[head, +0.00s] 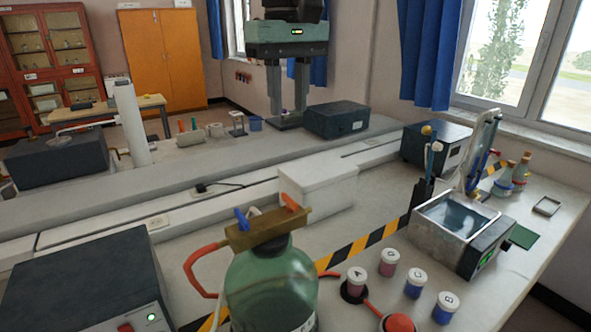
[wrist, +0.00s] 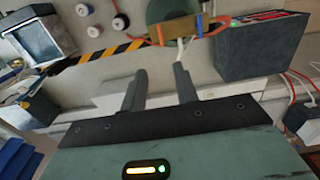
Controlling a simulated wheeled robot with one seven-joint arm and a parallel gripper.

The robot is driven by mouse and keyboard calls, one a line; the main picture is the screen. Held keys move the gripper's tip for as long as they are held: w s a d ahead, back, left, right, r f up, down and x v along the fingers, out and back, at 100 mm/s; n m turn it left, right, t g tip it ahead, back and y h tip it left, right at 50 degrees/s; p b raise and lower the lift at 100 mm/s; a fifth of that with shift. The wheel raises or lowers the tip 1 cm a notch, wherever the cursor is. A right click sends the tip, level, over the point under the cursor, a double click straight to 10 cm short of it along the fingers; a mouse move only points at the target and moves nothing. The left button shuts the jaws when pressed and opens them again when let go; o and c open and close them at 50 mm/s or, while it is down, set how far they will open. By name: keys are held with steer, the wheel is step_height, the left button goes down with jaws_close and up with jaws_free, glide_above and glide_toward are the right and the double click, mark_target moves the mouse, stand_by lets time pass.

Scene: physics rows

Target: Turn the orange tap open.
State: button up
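The orange tap (head: 292,202) is a small orange lever at the right end of a brass block (head: 265,230) on top of a green bottle (head: 270,285). A blue tap (head: 241,220) is at the block's left end. In the wrist view, which looks turned around, the orange tap (wrist: 160,34) is at the upper middle, beyond my fingertips. My gripper (head: 288,118) hangs fingers down beyond the bottle at the top middle of the head view. Its fingers (wrist: 160,78) are apart, with nothing held between them, and it is clear of the tap.
A white box (head: 316,195) stands behind the bottle. A dark box (head: 85,285) is at the left, and a water bath (head: 455,225) at the right. Several lidded jars (head: 390,262) stand right of the bottle. An orange hose (head: 198,265) loops beside the bottle.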

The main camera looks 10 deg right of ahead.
mark_target(290, 198)
step_height(290, 198, down, 17)
steer(key=shift+s+f+p, duration=0.1)
steer(key=shift+f+p, duration=0.05)
steer(key=shift+p, duration=1.05)
jaws_close()
